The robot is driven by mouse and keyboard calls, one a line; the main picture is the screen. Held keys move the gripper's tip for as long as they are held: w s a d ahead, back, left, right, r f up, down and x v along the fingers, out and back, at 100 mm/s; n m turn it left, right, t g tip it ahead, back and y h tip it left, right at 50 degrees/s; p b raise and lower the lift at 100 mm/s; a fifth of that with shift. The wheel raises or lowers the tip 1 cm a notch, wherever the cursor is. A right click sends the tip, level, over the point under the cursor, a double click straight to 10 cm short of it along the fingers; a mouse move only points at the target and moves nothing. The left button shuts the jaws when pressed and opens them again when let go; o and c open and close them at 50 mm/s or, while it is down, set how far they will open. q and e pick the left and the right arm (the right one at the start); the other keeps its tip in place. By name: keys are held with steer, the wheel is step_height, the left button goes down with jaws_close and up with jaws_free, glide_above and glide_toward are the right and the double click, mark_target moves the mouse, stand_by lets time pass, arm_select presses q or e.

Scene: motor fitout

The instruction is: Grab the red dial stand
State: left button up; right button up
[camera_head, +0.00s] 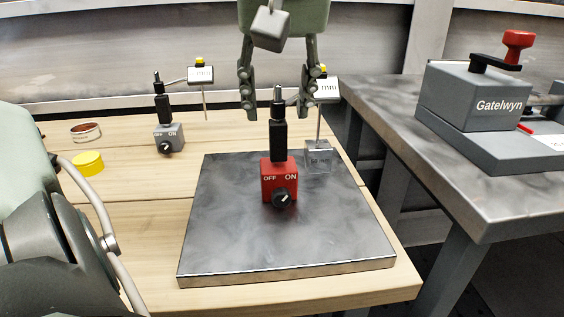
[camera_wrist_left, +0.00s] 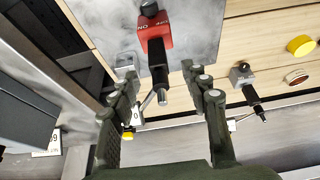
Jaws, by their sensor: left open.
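The red dial stand has a red base (camera_head: 279,180) with an OFF/ON knob. It stands upright on a dark metal plate (camera_head: 230,245), its black post rising from it. A white dial with a yellow cap (camera_head: 326,88) shows to the right, and a thin rod seems to join it to the post in the wrist view. My left gripper (camera_head: 276,110) is open and points down around the top of the post in the picture; exact depth is unclear. In the left wrist view, the post runs between the open fingers (camera_wrist_left: 162,85) from the red base (camera_wrist_left: 155,28). My right gripper is not in view.
A grey dial stand (camera_head: 168,137) stands at the back left. A yellow round container (camera_head: 87,163) and a reddish round one (camera_head: 86,131) lie left. A small shiny block (camera_head: 318,156) sits right of the red base. A grey Gatelwyn vise (camera_head: 475,97) occupies the right table.

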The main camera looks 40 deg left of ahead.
mark_target(279, 123)
arm_select(q)
steer(key=shift+w+a+f, duration=0.1)
steer(key=shift+a+f, duration=0.05)
steer(key=shift+f, duration=0.35)
steer(key=x, duration=0.6)
steer(key=shift+w+f, duration=0.1)
steer(key=shift+f, duration=0.15)
jaws_close()
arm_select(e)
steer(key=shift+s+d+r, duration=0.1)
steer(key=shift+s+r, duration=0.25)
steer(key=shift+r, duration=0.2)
arm_select(q)
steer(key=shift+w, duration=0.1)
